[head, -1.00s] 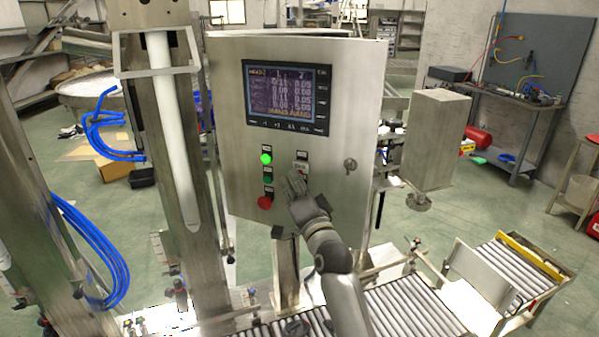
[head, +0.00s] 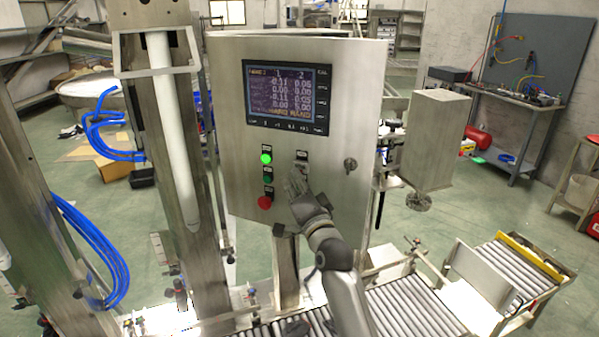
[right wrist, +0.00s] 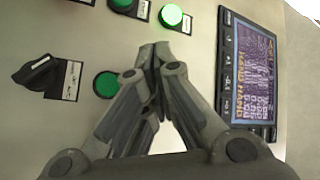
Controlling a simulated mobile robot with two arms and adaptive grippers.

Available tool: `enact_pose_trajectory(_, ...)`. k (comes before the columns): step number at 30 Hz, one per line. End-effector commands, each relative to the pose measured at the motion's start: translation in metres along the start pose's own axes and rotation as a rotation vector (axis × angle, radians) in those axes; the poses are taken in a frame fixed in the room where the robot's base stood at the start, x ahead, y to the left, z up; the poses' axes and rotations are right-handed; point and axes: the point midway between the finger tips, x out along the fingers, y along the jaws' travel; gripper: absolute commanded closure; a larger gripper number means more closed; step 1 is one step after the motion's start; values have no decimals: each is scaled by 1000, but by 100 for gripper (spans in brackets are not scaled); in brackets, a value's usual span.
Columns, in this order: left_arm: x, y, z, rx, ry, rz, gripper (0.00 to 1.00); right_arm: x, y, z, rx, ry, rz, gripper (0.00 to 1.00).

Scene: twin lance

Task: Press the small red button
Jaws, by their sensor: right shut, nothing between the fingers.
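A red button (head: 265,202) sits lowest in the left column of controls on the steel control cabinet (head: 335,90). Above it are a green button (head: 267,177) and a lit green button (head: 266,158). My right gripper (head: 296,173) is shut and empty, right of and higher than the red button, in front of the right column. In the right wrist view its closed fingertips (right wrist: 155,52) are near the lit green button (right wrist: 171,15) and another green button (right wrist: 107,84). I cannot tell whether they touch the panel. The red button is not in that view. My left gripper is not in view.
A display screen (head: 288,98) is above the buttons. A black selector knob (right wrist: 38,75) juts from the panel in the right wrist view. A steel column (head: 170,150) stands left of the cabinet, and a roller conveyor (head: 410,305) runs below.

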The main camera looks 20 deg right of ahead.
Motion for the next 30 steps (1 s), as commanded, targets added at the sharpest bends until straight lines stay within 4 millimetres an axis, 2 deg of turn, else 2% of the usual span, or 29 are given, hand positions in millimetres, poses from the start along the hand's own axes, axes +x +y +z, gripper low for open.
enact_pose_trajectory(16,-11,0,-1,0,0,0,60,-9,-8,5,1,1,0,100)
enact_pose_trajectory(26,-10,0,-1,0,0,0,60,-10,-8,6,0,1,-1,100)
enact_pose_trajectory(30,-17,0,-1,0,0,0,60,-16,-13,11,1,-1,0,100)
